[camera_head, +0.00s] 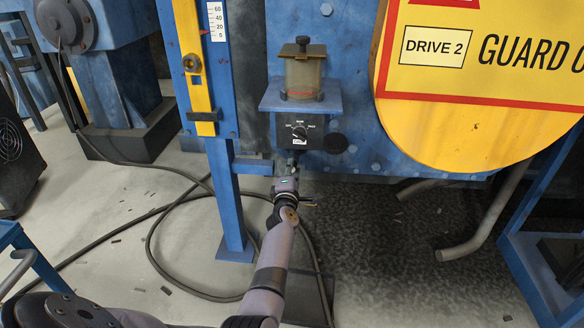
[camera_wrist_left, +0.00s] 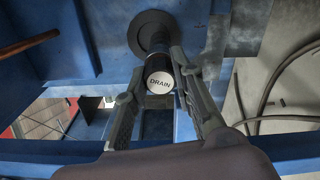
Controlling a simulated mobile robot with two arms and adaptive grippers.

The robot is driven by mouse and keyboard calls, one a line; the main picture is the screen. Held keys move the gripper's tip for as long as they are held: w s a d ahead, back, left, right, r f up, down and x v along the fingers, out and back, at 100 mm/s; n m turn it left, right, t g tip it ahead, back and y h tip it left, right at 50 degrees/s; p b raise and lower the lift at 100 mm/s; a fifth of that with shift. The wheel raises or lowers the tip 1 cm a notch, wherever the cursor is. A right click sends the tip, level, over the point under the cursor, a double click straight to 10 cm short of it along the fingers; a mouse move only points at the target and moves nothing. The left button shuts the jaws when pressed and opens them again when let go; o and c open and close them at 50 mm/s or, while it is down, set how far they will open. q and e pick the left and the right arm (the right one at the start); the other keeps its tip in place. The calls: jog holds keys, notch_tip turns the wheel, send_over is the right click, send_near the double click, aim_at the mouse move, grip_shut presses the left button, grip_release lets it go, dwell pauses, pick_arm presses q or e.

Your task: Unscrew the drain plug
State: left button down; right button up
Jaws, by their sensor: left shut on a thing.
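The drain plug (camera_wrist_left: 159,80) is a dark cylinder with a pale round end face marked DRAIN. It projects from a dark round flange (camera_wrist_left: 152,33) on a blue surface in the left wrist view. My left gripper (camera_wrist_left: 165,78) is shut on the plug, with one finger on each side of it. In the head view my left gripper (camera_head: 287,172) is just below the black control box, and the plug is hard to make out there. My right gripper is not in view.
A black box (camera_head: 299,132) with a dial hangs under a blue shelf (camera_head: 299,98) carrying an amber container (camera_head: 303,73). A blue post (camera_head: 228,198) stands left of my arm. Cables (camera_head: 152,250) loop over the floor. A yellow guard (camera_head: 480,75) is at right.

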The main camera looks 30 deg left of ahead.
pick_arm(q)
jog(key=shift+n+b, duration=0.9)
jog(key=shift+n, duration=4.1)
jog(key=c, duration=1.6)
grip_release()
jog(key=shift+o, duration=0.2)
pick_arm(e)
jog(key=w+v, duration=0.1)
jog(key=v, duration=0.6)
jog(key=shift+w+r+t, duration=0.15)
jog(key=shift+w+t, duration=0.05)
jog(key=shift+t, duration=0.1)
